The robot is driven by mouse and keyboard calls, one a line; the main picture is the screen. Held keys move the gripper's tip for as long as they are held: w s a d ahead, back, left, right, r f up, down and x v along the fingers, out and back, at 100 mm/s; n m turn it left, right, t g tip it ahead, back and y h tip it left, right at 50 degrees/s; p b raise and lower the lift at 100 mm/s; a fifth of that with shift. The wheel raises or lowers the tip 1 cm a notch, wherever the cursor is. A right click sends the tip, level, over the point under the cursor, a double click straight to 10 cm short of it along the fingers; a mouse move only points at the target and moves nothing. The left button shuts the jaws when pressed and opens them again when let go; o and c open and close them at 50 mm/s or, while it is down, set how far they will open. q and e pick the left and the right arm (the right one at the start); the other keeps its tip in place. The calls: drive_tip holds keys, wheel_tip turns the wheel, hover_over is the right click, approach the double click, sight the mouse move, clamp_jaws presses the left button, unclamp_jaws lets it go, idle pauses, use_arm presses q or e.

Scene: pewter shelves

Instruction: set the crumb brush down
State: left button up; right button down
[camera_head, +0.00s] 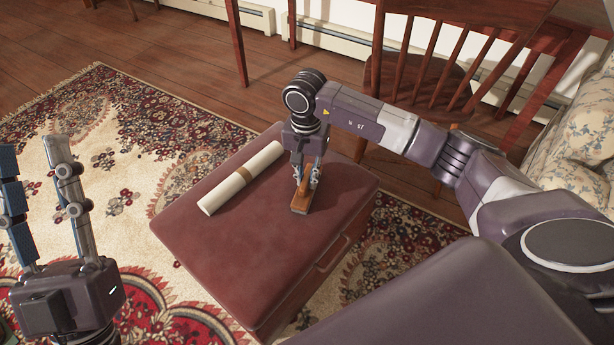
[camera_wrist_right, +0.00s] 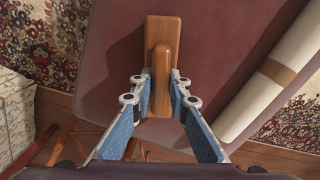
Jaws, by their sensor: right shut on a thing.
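The crumb brush (camera_head: 302,201) is a brown wooden block with a raised handle. It is at the top of the red ottoman (camera_head: 225,245), and appears to touch it, though the contact is hard to make out. My right gripper (camera_head: 306,180) points down and is shut on the brush's handle. In the right wrist view the brush (camera_wrist_right: 161,30) lies between the blue finger pads of the right gripper (camera_wrist_right: 160,92). My left gripper (camera_head: 48,200) is at the lower left with its fingers apart and nothing between them.
A rolled cream paper with a brown band (camera_head: 215,199) lies on the ottoman left of the brush. The ottoman's front part is clear. A wooden chair (camera_head: 425,75) stands behind, a floral sofa (camera_head: 582,130) at the right, and a patterned rug (camera_head: 110,130) lies below.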

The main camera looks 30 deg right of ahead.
sight(307, 177)
use_arm(q)
drive_tip(key=shift+s+r, duration=0.15)
drive_tip(key=shift+s, duration=0.05)
use_arm(e)
drive_tip(key=shift+f, duration=0.1)
drive_tip(key=c, duration=1.8)
unclamp_jaws()
drive_tip(key=shift+c, duration=0.2)
use_arm(q)
drive_tip(key=shift+s+r, duration=0.1)
